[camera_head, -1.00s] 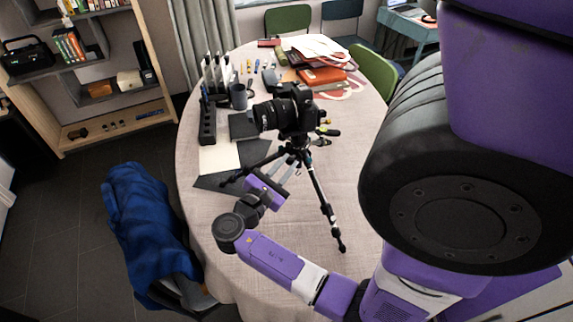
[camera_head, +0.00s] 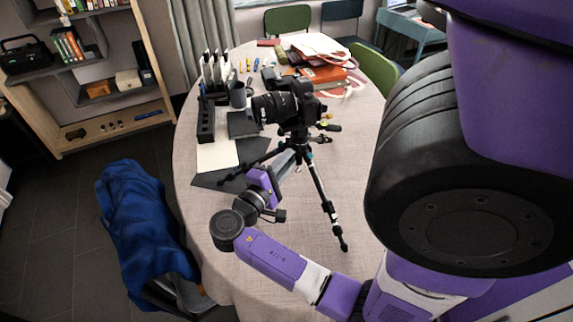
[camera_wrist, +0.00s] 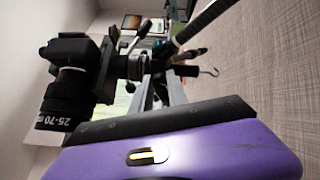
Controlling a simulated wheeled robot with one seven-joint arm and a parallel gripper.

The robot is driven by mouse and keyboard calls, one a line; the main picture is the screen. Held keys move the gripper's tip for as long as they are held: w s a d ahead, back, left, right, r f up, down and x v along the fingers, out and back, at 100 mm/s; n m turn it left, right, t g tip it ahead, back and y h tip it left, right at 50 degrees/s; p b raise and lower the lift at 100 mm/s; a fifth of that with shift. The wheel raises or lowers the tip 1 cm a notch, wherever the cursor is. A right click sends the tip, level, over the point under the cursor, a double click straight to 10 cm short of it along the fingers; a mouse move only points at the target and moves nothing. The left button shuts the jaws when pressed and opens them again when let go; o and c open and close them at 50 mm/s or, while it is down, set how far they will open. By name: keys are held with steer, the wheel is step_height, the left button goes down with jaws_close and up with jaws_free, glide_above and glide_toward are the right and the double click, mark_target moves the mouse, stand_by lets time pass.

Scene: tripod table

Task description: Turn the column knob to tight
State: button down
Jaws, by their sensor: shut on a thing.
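A black camera (camera_head: 285,106) sits on top of a small black tripod (camera_head: 326,204), which stands with legs spread on the round table. My gripper (camera_head: 289,157) reaches in from the front left, its grey fingers at the tripod's column just under the camera. In the wrist view my gripper (camera_wrist: 160,82) has its two fingers close together at the column, with the camera (camera_wrist: 76,78) to the left and tripod parts (camera_wrist: 205,22) to the upper right. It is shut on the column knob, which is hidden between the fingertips.
The table (camera_head: 370,150) is bare to the right of the tripod. A black holder (camera_head: 206,122), a mug (camera_head: 238,95) and a white sheet (camera_head: 217,155) lie left of it. Bags (camera_head: 318,74) lie behind. A chair with a blue cloth (camera_head: 143,215) stands at the left.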

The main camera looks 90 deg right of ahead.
steer(key=shift+f+m+b, duration=0.1)
steer(key=shift+m+b, duration=1.55)
steer(key=shift+m, duration=1.15)
steer(key=c, duration=1.3)
jaws_free()
steer(key=shift+a, duration=0.1)
steer(key=shift+b+v, duration=0.6)
steer(key=shift+v, duration=3.2)
